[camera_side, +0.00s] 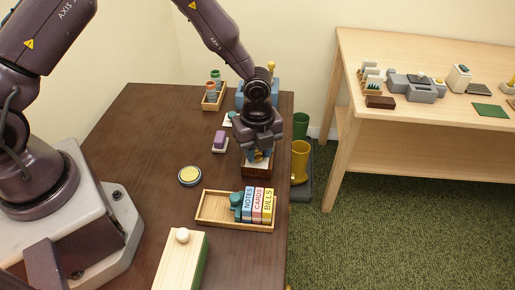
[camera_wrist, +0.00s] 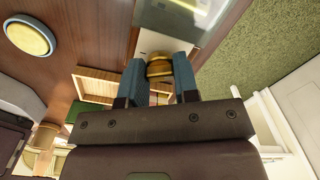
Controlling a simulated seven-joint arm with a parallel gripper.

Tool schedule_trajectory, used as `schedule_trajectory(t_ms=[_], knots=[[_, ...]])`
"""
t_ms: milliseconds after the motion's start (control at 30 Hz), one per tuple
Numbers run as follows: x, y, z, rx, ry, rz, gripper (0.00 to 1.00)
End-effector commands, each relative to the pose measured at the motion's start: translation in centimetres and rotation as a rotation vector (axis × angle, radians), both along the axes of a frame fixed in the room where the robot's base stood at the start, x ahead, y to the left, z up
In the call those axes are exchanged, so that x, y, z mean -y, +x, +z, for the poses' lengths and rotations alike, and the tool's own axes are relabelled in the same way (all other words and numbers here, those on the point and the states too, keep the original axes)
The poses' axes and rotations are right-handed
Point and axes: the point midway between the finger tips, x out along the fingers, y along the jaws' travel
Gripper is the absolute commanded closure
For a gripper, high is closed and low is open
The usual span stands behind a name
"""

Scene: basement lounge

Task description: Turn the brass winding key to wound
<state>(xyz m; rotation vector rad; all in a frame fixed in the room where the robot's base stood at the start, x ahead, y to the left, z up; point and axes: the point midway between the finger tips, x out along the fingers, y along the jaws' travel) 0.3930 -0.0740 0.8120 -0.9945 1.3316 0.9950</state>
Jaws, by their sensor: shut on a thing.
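The brass winding key (camera_wrist: 159,67) shows in the wrist view as a rounded, gold-coloured piece between my two blue fingers. My gripper (camera_wrist: 159,76) is shut on it, with a finger on either side. In the side view my gripper (camera_side: 257,154) points down at a small brown wooden box (camera_side: 256,167) near the table's right edge. There the key is mostly hidden by the fingers. I cannot read any wound mark or tell how far the key is turned.
A wooden tray (camera_side: 212,209) with labelled boxes stands just in front. A round yellow-topped tin (camera_side: 190,176), a purple block (camera_side: 219,141) and a long pale box (camera_side: 180,262) with a white knob are nearby. Yellow boots (camera_side: 300,160) stand beyond the table's right edge.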

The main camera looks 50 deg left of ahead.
Motion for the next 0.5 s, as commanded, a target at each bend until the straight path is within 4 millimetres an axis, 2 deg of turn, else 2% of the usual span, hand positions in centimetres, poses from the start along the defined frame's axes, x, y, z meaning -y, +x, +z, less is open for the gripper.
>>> schedule_trajectory(t_ms=[133,167,233,267,500], knots=[[0.08,0.07,0.07,0.003,-0.001,0.0,0.95],[0.08,0.07,0.07,0.003,-0.002,0.0,0.65],[0.08,0.06,0.06,0.003,-0.002,0.0,0.49],[0.08,0.05,0.06,0.002,-0.001,0.0,0.45],[0.05,0.02,0.04,0.001,0.0,0.001,0.45]])
